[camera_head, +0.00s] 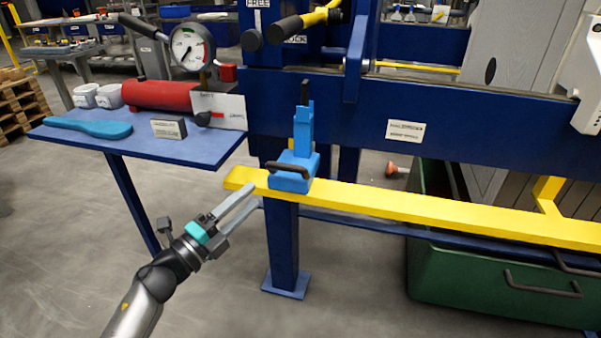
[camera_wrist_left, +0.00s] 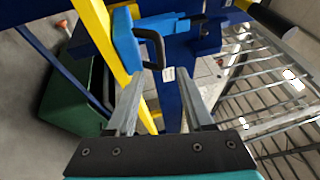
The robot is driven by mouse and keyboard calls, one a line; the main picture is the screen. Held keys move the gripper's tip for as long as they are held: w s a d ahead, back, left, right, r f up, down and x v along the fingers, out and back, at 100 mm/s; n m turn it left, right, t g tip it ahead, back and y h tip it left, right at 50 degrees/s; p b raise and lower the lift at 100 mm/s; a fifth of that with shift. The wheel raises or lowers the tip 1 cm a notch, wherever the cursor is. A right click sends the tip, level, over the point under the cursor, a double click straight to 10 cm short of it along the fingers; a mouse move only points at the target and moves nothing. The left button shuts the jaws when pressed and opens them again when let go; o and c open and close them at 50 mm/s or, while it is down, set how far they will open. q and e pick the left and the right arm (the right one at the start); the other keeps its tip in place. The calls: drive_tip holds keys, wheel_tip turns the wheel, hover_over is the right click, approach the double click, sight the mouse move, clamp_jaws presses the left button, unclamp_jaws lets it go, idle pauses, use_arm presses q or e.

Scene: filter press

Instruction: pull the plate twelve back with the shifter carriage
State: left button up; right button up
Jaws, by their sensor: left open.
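The light blue shifter carriage (camera_head: 292,172) sits on the yellow rail (camera_head: 420,207) near its left end, with a dark handle (camera_head: 289,168) on its front and an upright lever (camera_head: 304,125). My left gripper (camera_head: 247,202) is open and empty, below and left of the carriage, apart from it. In the left wrist view, the carriage (camera_wrist_left: 127,42) and its handle (camera_wrist_left: 154,44) are ahead of the open fingers (camera_wrist_left: 160,93). Pale grey plates (camera_head: 521,62) stand at the upper right in the head view. I cannot tell which one is plate twelve. My right gripper is not in view.
A blue shelf (camera_head: 190,148) at left holds a red cylinder (camera_head: 160,95), a gauge (camera_head: 189,48) and white cups. A dark blue beam (camera_head: 350,105) runs above the rail. A green bin (camera_head: 480,275) stands below. The floor at lower left is clear.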

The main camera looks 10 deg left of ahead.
sight(287, 165)
use_arm(q)
drive_tip(key=b+x, duration=0.2)
drive_tip(key=x, duration=1.1)
drive_tip(key=shift+w+d, duration=0.1)
drive_tip(key=shift+w, duration=0.2)
drive_tip(key=shift+w+d+r+b, duration=0.15)
drive_tip(key=shift+w+d+b, duration=0.2)
drive_tip(key=shift+w, duration=0.25)
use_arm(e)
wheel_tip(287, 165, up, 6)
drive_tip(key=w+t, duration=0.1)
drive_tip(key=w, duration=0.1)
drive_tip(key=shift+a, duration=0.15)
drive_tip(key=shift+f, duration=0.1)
use_arm(q)
clamp_jaws()
